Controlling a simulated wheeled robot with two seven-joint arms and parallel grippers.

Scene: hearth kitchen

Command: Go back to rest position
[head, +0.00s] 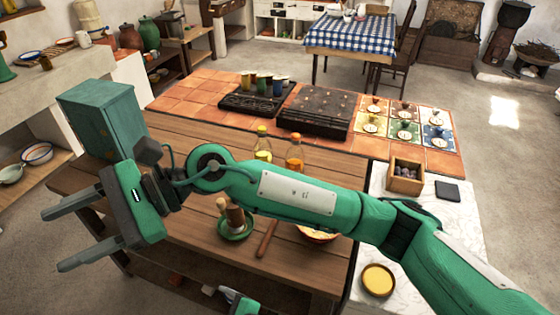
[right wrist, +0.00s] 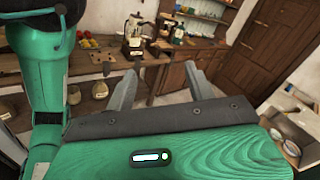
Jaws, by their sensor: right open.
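My right arm comes in from the right of the head view and stretches across the wooden counter to the left. My right gripper (head: 53,240) is at its end, past the counter's left side. Its two grey fingers point left, wide apart, with nothing between them. The right wrist view also shows the open gripper (right wrist: 160,78), with shelves and jars beyond the fingers.
A green box (head: 100,118) stands close behind the right gripper. Under and beside the arm are bottles (head: 295,150), a green dish (head: 236,228) with a wooden item, and a partly hidden bowl (head: 318,236). A wooden box (head: 405,178) stands on the right. Open floor lies at lower left.

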